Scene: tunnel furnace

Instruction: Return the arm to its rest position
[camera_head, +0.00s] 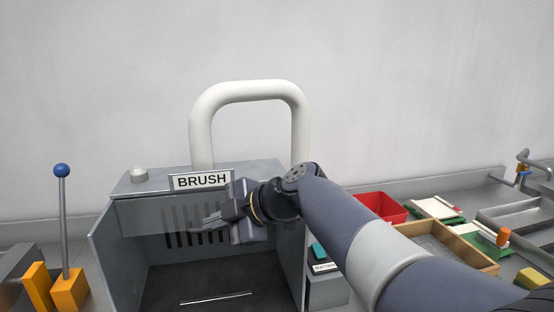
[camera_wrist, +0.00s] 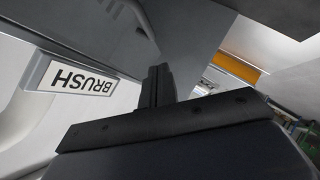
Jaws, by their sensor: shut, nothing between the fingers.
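My gripper (camera_head: 207,224) is in front of the open grey box labelled BRUSH (camera_head: 202,181), below the label and before its slotted back wall. Its fingers point to the left in the head view. In the wrist view the gripper fingers (camera_wrist: 157,84) are close together and hold nothing. My arm reaches in from the lower right, passing in front of the box's right side. The BRUSH label also shows upside down in the wrist view (camera_wrist: 78,80).
A white looped pipe (camera_head: 249,92) rises behind the box. A lever with a blue knob (camera_head: 62,171) stands to the left. To the right are a red bin (camera_head: 381,206), a wooden tray (camera_head: 462,239) and a metal sink (camera_head: 520,211). A thin rod (camera_head: 215,298) lies on the box floor.

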